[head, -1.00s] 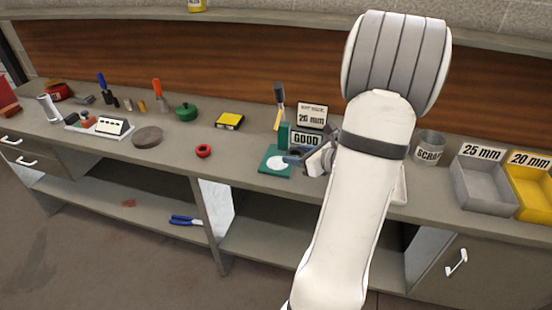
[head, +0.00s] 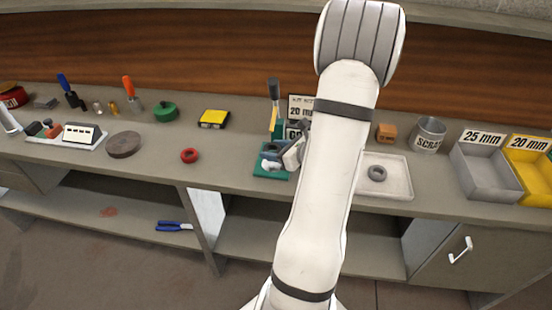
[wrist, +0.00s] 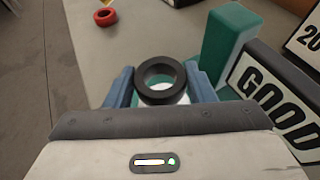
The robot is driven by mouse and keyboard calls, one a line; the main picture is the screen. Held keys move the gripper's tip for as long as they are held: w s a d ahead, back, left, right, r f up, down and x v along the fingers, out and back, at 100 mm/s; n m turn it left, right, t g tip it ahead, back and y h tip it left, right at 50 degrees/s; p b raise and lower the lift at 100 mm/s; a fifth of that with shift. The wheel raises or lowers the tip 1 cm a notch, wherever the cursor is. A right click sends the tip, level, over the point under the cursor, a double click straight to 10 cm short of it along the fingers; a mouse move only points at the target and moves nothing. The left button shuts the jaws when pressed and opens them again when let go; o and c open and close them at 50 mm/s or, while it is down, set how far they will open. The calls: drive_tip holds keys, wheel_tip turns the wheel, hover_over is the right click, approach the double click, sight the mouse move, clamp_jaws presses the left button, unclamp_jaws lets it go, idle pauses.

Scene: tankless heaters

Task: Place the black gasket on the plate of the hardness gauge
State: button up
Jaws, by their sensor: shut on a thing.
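My gripper (wrist: 161,86) has its two blue fingers on either side of the black gasket (wrist: 140,90), a thick dark ring, and is shut on it. The gasket lies flat in the jaws above the hardness gauge (head: 262,172). The gauge has a green base, a green upright block (wrist: 231,38) and a white round plate (wrist: 184,99). The plate shows partly below the gasket; whether they touch I cannot tell. In the head view my arm hides part of the gauge and the GOOD sign (wrist: 277,97).
A second dark ring (head: 377,173) lies in a white tray (head: 398,190) right of my arm. A red ring (head: 189,156) lies left of the gauge. A SCRAP can (head: 430,135), a grey 25 mm bin (head: 487,175) and a yellow 20 mm bin (head: 530,183) stand at right.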

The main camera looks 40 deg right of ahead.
sight(276, 165)
drive_tip(key=shift+s+f, duration=0.1)
drive_tip(key=shift+f, duration=1.85)
drive_tip(key=shift+f, duration=0.15)
drive_tip(key=o, duration=1)
drive_tip(key=shift+o, duration=0.2)
